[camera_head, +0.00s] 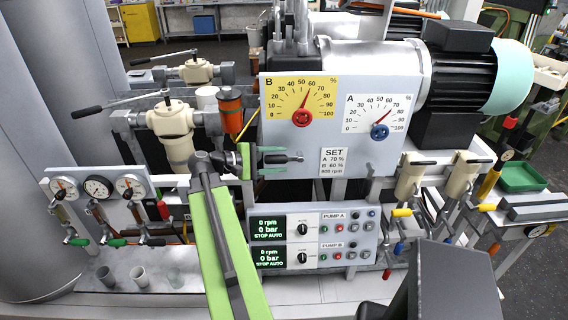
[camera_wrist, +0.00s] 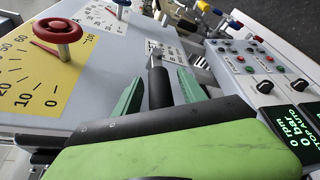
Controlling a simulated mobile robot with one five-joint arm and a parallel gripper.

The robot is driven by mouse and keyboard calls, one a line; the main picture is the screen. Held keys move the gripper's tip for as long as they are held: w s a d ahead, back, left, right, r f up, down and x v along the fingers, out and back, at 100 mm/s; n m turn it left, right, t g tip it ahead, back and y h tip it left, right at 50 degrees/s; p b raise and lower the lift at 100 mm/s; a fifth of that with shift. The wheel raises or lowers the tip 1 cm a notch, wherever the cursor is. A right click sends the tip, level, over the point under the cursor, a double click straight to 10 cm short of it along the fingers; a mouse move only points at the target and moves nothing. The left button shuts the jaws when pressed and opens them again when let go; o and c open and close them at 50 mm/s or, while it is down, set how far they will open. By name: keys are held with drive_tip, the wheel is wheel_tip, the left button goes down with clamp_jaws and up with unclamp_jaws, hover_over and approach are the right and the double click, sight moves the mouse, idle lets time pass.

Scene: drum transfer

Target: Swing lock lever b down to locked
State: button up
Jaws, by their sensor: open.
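A short lever with a black grip and a silver end (camera_wrist: 158,88) lies between my gripper's fingers in the wrist view. It is probably lock lever b, but I see no label on it. In the head view its silver end (camera_head: 296,157) shows below the yellow B dial, with the lever lying roughly level. My gripper (camera_head: 284,160) has its two green fingers on either side of the lever. In the wrist view my gripper (camera_wrist: 160,86) is open, with gaps showing beside the grip. The lever's near end is hidden by my gripper's body.
The B dial with its red knob (camera_head: 303,118) is just above my gripper. The A dial with its blue knob (camera_head: 379,131) and the SET label (camera_head: 334,161) are to the right. The pump control panel (camera_head: 315,238) is below. Gauges (camera_head: 99,187) and small cups (camera_head: 138,276) stand left.

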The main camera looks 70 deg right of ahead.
drive_tip(key=shift+x, duration=1.25)
drive_tip(key=shift+w, duration=0.1)
drive_tip(key=shift+c, duration=0.3)
clamp_jaws()
